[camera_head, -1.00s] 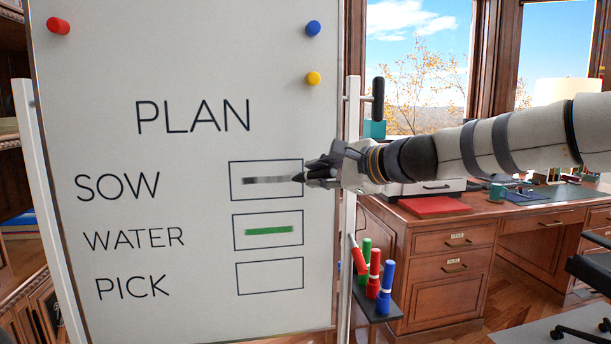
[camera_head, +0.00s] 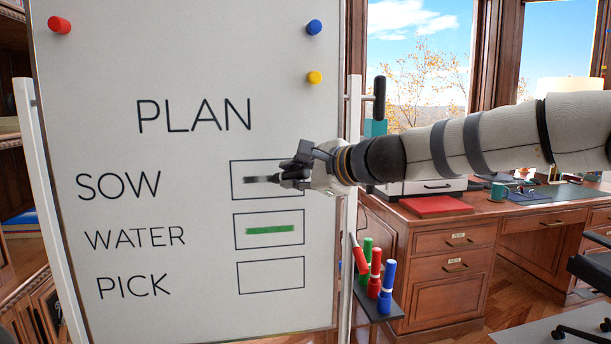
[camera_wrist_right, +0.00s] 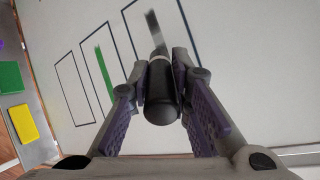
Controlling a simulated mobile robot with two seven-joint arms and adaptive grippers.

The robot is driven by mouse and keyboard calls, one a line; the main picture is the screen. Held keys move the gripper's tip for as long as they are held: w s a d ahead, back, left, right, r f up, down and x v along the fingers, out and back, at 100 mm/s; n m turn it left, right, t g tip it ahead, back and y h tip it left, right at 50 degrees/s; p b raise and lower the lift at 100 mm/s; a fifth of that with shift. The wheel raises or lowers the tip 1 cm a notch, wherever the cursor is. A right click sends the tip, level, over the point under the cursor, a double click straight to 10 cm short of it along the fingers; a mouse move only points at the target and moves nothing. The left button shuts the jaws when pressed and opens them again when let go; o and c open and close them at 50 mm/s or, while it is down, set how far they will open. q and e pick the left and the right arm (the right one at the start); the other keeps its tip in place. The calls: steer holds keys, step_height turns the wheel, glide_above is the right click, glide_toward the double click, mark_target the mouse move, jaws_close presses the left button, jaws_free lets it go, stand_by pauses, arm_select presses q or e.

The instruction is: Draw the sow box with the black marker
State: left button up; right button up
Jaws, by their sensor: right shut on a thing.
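The whiteboard (camera_head: 190,60) carries PLAN and the rows SOW, WATER and PICK. The sow box (camera_head: 240,163) is the top outlined box, with a grey-black smudged stroke (camera_head: 258,181) across its middle left. My right gripper (camera_head: 286,175) is in front of the right part of that box. In the right wrist view it is shut on the black marker (camera_wrist_right: 160,95), whose dark rounded end faces the camera. The marker points toward the board near the stroke (camera_wrist_right: 152,28); I cannot tell if its tip touches. My left gripper is not in view.
The water box (camera_head: 268,241) holds a green stroke; the pick box (camera_head: 270,275) is empty. Red, green and blue markers stand on a small tray (camera_head: 378,314) at the board's lower right. Round magnets sit high on the board. A wooden desk (camera_head: 450,262) stands behind.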

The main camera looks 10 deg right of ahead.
steer(key=a, duration=0.6)
stand_by(0.3)
steer(key=s, duration=0.6)
steer(key=shift+s, duration=0.1)
steer(key=s, duration=0.2)
steer(key=shift+s, duration=0.4)
stand_by(0.4)
